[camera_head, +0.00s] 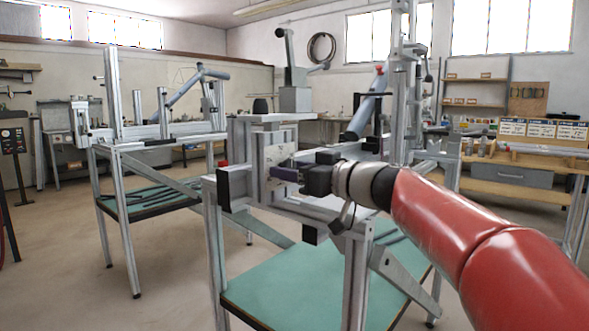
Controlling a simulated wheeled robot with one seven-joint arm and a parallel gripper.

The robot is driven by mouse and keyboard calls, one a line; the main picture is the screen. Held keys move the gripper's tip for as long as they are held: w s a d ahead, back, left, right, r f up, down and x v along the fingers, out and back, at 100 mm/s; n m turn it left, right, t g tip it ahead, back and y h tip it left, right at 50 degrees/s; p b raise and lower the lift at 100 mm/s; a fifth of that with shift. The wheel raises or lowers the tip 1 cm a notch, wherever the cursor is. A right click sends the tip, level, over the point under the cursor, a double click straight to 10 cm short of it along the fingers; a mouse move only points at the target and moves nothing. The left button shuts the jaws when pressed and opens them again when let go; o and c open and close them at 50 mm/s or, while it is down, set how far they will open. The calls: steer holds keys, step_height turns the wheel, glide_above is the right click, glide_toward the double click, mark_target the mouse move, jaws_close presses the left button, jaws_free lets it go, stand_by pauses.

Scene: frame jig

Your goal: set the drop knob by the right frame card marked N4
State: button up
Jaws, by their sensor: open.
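My gripper (288,173), at the end of my red arm, reaches from the right to the near frame jig (216,232). Its dark fingers are in front of a pale upright plate (280,141) on the jig. The gripper is open; I cannot tell whether it touches anything, and its front is partly lost against the jig. I cannot make out a card marked N4. The drop knob is not clearly identifiable; a small red part (222,163) shows at the jig's left, and the gripper and wrist hide part of the jig's face.
The near jig has a green lower shelf (290,283). A second similar jig (150,146) stands at the left. A workbench (520,186) with several labelled cards (541,129) is at the back right. Open floor (60,278) lies at the left.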

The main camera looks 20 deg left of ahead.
steer(key=c, duration=0.9)
